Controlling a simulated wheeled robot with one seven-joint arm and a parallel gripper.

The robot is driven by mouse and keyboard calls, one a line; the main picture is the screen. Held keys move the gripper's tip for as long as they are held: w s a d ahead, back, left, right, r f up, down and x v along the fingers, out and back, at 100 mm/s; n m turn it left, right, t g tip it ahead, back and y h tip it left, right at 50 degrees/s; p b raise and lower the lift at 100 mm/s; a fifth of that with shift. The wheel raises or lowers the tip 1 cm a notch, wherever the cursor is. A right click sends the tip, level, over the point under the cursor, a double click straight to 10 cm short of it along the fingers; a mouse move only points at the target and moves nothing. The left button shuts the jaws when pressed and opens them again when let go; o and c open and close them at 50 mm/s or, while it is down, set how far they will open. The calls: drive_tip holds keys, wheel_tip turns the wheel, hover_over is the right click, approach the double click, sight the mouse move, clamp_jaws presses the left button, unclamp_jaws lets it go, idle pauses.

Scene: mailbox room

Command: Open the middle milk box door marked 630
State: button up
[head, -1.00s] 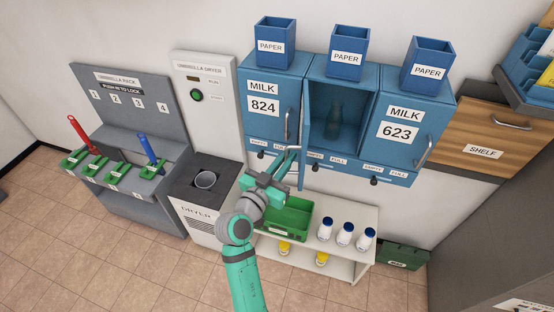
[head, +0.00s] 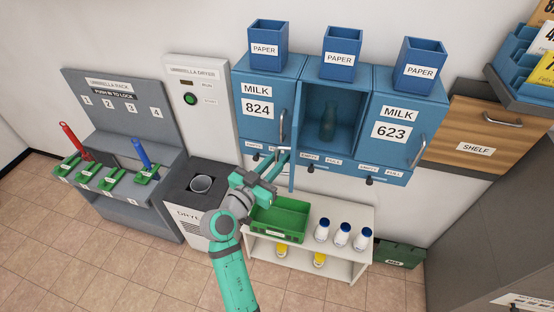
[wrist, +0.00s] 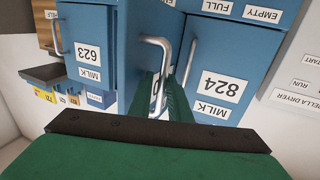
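The middle milk box (head: 347,112) stands open, and a dark green bottle (head: 328,122) is inside. Its blue door (head: 294,150) is swung outward on the left side and shows nearly edge-on in the head view. No number 630 is readable. My gripper (head: 284,157) is at the lower part of this door, in front of the 824 box. In the upside-down wrist view, its green fingers (wrist: 168,98) lie close beside a silver handle (wrist: 155,60). Whether the fingers are closed on that handle is unclear.
Closed doors marked 824 (head: 258,108) and 623 (head: 398,130) flank the middle box. Below is a white shelf (head: 345,262) with a green crate (head: 279,220) and white bottles (head: 341,235). The umbrella dryer (head: 200,110) stands left.

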drive_tip(key=v, duration=1.1)
drive_tip(key=shift+w, duration=0.2)
drive_tip(key=s+f+n+y, duration=0.45)
drive_tip(key=s+f, duration=0.25)
drive_tip(key=f, duration=0.3)
drive_tip(key=s+f+n+y, duration=0.45)
drive_tip(key=s+f, duration=0.35)
drive_tip(key=f, duration=0.2)
drive_tip(key=s+d+r+y, duration=0.1)
drive_tip(key=s+r, duration=0.1)
drive_tip(key=s, duration=0.9)
drive_tip(key=s+d+r+m+t+y, duration=0.1)
drive_tip(key=s+r, duration=0.2)
drive_tip(key=s, duration=0.7)
drive_tip(key=shift+s+d+r, duration=0.2)
drive_tip(key=shift+s+d, duration=0.15)
